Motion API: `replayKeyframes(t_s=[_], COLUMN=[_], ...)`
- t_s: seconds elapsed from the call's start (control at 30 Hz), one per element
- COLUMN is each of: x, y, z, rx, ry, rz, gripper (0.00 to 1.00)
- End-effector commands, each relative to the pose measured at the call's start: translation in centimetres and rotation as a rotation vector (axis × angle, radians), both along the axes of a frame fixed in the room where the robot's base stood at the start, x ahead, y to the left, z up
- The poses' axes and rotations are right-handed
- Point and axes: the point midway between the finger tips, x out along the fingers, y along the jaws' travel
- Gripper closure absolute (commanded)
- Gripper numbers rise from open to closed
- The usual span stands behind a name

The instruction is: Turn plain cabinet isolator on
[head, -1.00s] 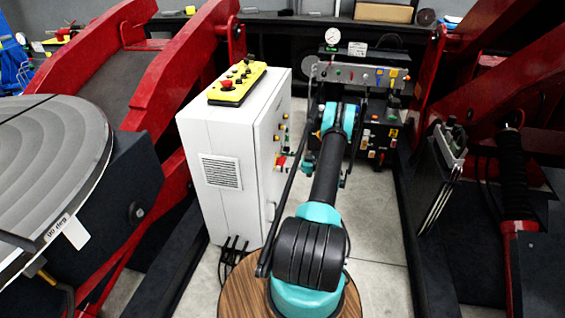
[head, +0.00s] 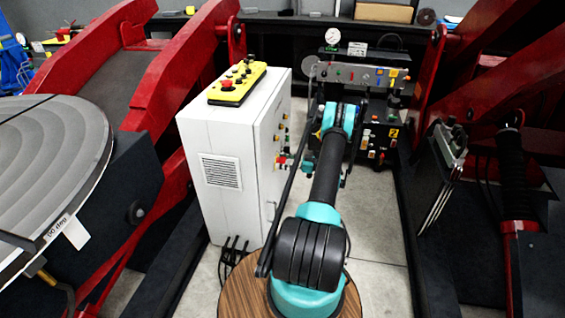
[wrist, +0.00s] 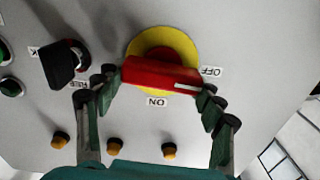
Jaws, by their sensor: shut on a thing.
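The isolator is a red handle (wrist: 160,75) on a yellow disc (wrist: 178,43) on the pale cabinet face in the wrist view. The white line on the handle is at its right end, close to the OFF label (wrist: 211,71). The ON label (wrist: 157,101) is below the handle, upside down. My gripper (wrist: 155,82) has one finger at each end of the handle and is shut on it. In the head view the plain white cabinet (head: 205,135) stands left of my arm. The isolator (head: 281,161) is small there, on its right-facing side.
A black selector switch (wrist: 62,62) sticks out left of the handle, close to my left finger. Green buttons sit at the far left and several small orange buttons (wrist: 115,145) lie below. A yellow control box (head: 237,83) is on the cabinet top. Red machine frames (head: 185,75) flank the floor.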

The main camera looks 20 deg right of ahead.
Motion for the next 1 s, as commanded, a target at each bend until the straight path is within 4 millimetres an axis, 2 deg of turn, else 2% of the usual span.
replayKeyframes(t_s=[1.0], x=[0.69], y=[-0.49], z=[-0.52], rx=[0.515], ry=[0.762], rz=[-0.001], gripper=[0.60])
